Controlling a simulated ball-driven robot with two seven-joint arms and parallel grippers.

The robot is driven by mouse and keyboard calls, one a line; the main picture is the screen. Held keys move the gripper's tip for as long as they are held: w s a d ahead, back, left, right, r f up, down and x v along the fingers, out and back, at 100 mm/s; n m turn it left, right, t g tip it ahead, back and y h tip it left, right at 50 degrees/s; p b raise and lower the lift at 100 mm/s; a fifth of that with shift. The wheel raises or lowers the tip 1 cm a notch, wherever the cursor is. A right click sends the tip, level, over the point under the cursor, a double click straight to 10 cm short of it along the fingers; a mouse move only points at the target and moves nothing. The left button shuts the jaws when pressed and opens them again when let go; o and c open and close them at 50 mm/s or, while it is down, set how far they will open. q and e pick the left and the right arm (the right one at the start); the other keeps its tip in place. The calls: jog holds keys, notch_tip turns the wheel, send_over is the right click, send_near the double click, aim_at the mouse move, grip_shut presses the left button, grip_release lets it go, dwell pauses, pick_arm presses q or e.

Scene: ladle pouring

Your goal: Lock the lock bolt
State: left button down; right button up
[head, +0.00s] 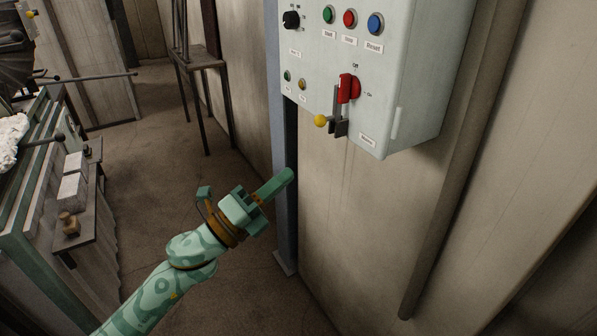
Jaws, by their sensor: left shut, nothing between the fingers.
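The control box (415,85) hangs on the wall at the upper right in the head view. Its red rotary switch (349,88) sits low on the front face. Just below the switch is a dark metal lock bolt (338,124) with a yellow ball knob (320,121) pointing left. My left gripper (288,175) is shut and empty, below and to the left of the knob, apart from the box. My right gripper is not in view.
A green, a red and a blue button (375,24) and a black dial (291,20) are on the box's upper face. A vertical pipe (455,170) runs down the wall to the right. A dark stand (198,60) stands behind. A bench with a small shelf (85,240) is at left.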

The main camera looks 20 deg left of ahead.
pick_arm(q)
jog(key=v, duration=0.3)
jog(key=shift+s+r+b, duration=0.15)
jog(key=shift+s+b, duration=0.05)
jog(key=shift+b, duration=0.1)
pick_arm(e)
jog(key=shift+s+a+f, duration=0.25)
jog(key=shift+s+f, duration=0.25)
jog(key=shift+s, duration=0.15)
pick_arm(q)
jog(key=shift+s+d, duration=0.1)
